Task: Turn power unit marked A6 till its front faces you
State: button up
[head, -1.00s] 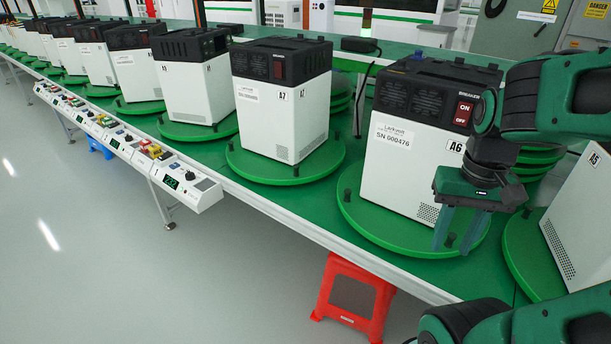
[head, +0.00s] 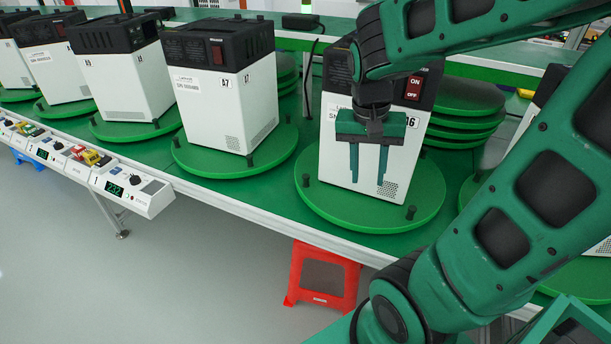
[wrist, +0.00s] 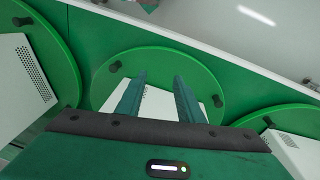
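The power unit A6 (head: 337,158) has a white body and a black top. In the head view, the face toward me shows vents, a red ON/OFF switch, a partly hidden serial label, part of its mark and a perforated patch low at the right. It stands on a green turntable (head: 318,205) with dark pegs (head: 411,212) near the rim. My gripper (head: 368,178) points down in front of this face and hides part of it. Its two fingers are apart with nothing between them. The wrist view shows the open gripper (wrist: 159,80) over the turntable (wrist: 105,95); contact cannot be told.
Unit A7 (head: 218,105) stands on its own turntable to the left, with more units beyond. Control boxes (head: 132,184) line the front edge. Spare green discs (head: 465,120) are stacked behind A6. A red stool (head: 322,277) stands on the floor below. My arm covers the right side.

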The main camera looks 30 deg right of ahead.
jog(key=w+a+f+m+h, duration=0.1)
jog(key=w+a+m, duration=0.1)
jog(key=w, duration=0.7)
jog(key=m+t+h, duration=0.1)
jog(key=m+t, duration=0.1)
send_near(305, 175)
jog(key=x, duration=1)
jog(key=shift+d+f, duration=0.1)
jog(key=shift+c, duration=0.3)
